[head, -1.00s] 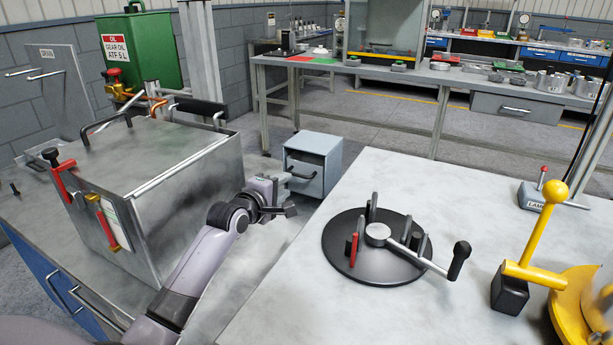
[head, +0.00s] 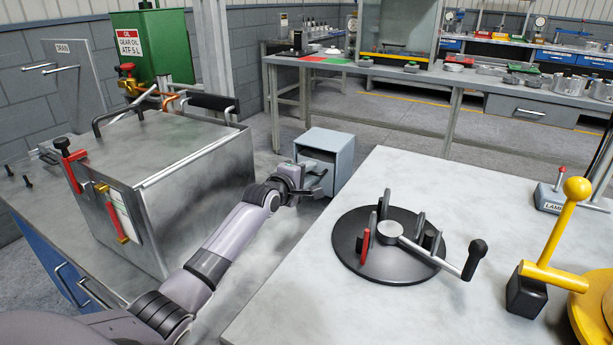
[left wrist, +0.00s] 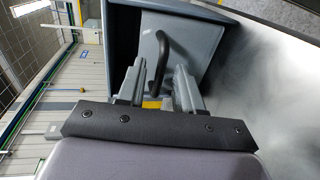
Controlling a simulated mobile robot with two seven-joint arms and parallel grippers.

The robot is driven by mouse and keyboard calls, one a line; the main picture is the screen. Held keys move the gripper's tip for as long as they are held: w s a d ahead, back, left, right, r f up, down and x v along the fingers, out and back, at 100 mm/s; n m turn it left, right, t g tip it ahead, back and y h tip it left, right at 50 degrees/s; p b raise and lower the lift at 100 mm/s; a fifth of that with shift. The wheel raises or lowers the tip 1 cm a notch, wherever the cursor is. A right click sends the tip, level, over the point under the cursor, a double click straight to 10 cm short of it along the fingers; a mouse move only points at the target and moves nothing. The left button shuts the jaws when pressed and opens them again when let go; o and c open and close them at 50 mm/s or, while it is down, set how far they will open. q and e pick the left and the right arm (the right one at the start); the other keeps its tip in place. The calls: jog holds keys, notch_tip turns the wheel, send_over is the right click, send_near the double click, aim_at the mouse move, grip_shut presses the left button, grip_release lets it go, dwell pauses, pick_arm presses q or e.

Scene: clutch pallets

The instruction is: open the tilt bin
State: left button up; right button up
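My left gripper (head: 318,182) is at the front of the bin. In the left wrist view its two fingers (left wrist: 159,92) are apart, with the lower end of the handle between them. I cannot see clear contact with the handle. My right gripper is out of view.
A large metal box (head: 195,190) stands on the left bench, close to my left arm. The pale bench (head: 290,290) at right carries a black disc with a crank (head: 390,255) and a yellow lever (head: 555,235). Open floor lies behind the bin.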

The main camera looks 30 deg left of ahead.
pick_arm(q)
grip_shut()
dwell(1.5)
